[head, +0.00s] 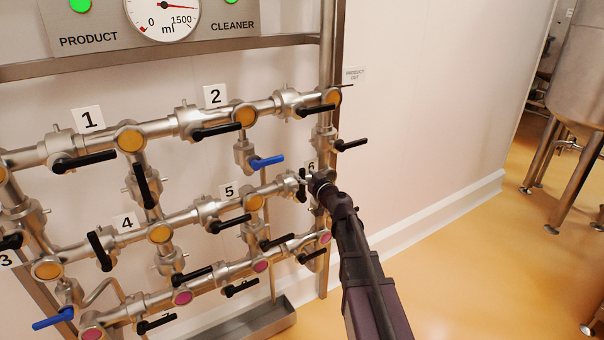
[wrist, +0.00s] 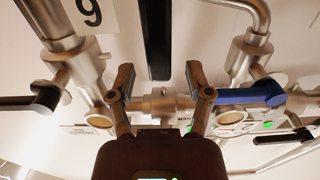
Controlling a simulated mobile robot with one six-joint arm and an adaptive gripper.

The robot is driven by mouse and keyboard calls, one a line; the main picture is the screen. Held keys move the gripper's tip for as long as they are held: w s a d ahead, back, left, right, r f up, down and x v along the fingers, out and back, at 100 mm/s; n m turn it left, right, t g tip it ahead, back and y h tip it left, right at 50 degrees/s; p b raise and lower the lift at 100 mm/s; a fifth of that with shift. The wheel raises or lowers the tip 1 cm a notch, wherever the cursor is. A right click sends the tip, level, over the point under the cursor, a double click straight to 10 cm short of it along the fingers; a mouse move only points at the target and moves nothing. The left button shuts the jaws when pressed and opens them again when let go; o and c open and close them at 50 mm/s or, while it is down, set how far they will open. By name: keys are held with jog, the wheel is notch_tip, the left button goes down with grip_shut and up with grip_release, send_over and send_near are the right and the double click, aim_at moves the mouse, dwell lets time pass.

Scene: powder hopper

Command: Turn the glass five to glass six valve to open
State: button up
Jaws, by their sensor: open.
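In the head view the handle (head: 302,186) is small and partly hidden beside my gripper. My gripper (wrist: 159,74) is open, one finger on each side of the handle; I cannot tell whether either touches it. My gripper (head: 316,183) largely hides glass six in the head view. Amber glass five (head: 254,202) is to its left.
A blue handle (wrist: 250,95) lies close to the right finger in the wrist view. Label 6 (wrist: 90,12) appears inverted there. Several black-handled valves surround the spot in the head view.

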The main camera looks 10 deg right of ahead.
jog(key=shift+x, duration=1.05)
grip_shut()
